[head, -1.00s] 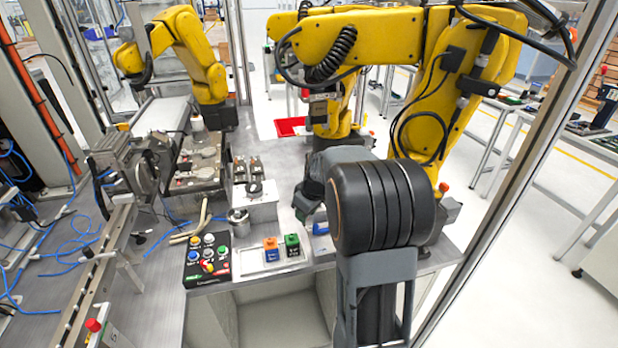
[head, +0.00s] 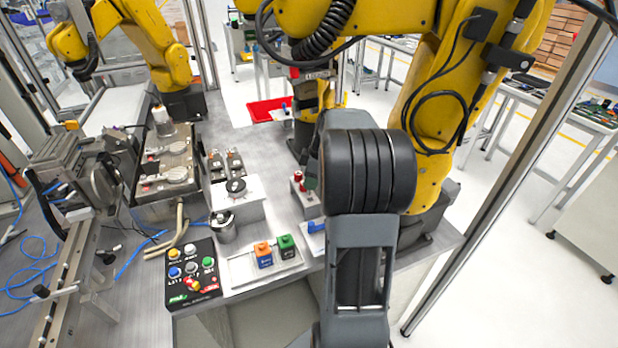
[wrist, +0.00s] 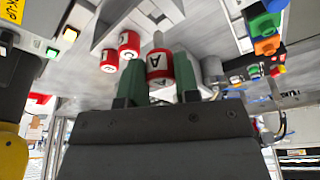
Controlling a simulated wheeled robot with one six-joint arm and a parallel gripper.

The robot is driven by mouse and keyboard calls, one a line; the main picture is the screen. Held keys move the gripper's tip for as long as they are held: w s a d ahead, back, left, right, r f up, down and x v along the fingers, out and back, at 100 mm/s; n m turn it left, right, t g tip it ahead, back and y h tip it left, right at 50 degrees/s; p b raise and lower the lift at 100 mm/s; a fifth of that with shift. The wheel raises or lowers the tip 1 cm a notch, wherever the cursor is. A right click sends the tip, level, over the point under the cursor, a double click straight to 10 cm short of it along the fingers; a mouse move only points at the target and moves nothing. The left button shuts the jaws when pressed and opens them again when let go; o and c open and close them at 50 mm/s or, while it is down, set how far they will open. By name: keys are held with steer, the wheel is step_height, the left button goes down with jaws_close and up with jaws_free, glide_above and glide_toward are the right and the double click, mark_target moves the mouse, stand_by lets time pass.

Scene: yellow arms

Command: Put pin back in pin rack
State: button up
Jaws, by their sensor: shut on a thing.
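My gripper (wrist: 159,78) has two green fingers, shut on a red pin (wrist: 158,62) with a white band marked "A". The pin's grey shaft points away from the gripper in the wrist view. Two more red pins, (wrist: 128,42) and (wrist: 109,60), stand beside it on the left, at a light grey metal rack (wrist: 106,24). In the head view, a red pin (head: 298,178) shows at the rack (head: 307,205), just left of a green finger (head: 311,181). My arm hides most of the gripper there. I cannot tell whether the held pin's shaft touches the rack.
A tray (head: 240,270) with an orange block (head: 263,254) and a green block (head: 286,247) lies in front of the rack. A black button panel (head: 192,270) is left of it. A large yellow arm (head: 440,130) stands close on the right. A red tray (head: 272,110) lies behind.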

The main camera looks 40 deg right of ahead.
steer(key=shift+f, duration=0.55)
steer(key=shift+s+d+b, duration=0.1)
steer(key=shift+s+b, duration=0.05)
steer(key=shift+b, duration=0.25)
steer(key=shift+f, duration=0.2)
stand_by(0.5)
steer(key=shift+f+b, duration=1.8)
steer(key=shift+f, duration=0.1)
steer(key=o, duration=1)
steer(key=shift+o, duration=0.2)
steer(key=shift+r, duration=0.1)
steer(key=v, duration=0.7)
steer(key=shift+r, duration=0.25)
